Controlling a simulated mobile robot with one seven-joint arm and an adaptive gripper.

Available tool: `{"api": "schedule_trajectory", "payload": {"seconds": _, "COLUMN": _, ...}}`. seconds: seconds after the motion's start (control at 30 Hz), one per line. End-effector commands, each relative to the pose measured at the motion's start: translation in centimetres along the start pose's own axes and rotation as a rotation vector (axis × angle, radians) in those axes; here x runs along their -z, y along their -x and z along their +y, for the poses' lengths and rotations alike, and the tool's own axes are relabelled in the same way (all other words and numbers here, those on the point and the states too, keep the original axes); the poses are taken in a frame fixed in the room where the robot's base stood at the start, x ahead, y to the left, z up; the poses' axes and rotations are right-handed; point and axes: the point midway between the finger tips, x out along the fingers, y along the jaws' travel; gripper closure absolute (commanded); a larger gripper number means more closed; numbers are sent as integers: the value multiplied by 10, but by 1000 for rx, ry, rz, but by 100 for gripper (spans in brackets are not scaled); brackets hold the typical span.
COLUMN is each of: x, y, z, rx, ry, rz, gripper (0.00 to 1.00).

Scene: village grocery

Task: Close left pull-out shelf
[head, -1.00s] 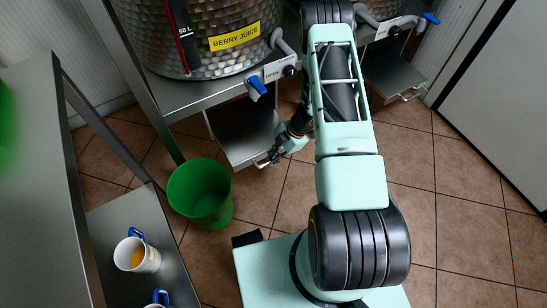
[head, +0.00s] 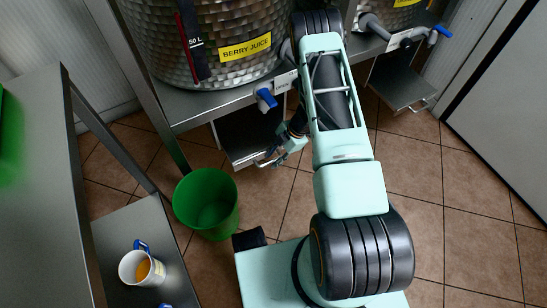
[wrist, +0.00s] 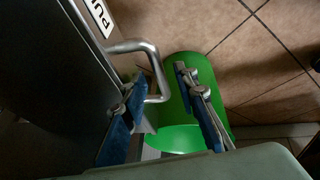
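The left pull-out shelf (head: 250,135) is a grey metal tray under the counter with the berry juice tank, and it sticks out part way. In the wrist view its dark face (wrist: 60,80) fills the left side, with part of a white label and a bent metal bar handle (wrist: 152,62). My gripper (head: 275,157) is low at the shelf's front edge. In the wrist view my gripper (wrist: 165,105) has its two blue-padded fingers apart, with the handle's end between them. I cannot tell whether a finger touches the handle.
A green bin (head: 207,203) stands on the floor just left of my gripper. A second pull-out shelf (head: 400,80) sticks out at the right. A side table (head: 130,230) with a mug (head: 140,268) is at the left. The tiled floor at right is clear.

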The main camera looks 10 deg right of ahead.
Motion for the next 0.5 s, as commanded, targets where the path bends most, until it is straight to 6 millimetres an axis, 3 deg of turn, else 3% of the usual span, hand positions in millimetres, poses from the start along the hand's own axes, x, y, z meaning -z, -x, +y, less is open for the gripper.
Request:
{"api": "schedule_trajectory", "payload": {"seconds": 0.27, "x": -1, "y": 14, "z": 1, "rx": -1, "ry": 1, "rz": -3, "gripper": 73}}
{"api": "schedule_trajectory", "payload": {"seconds": 0.5, "x": -1, "y": 62, "z": 1, "rx": -3, "ry": 1, "rz": -4, "gripper": 73}}
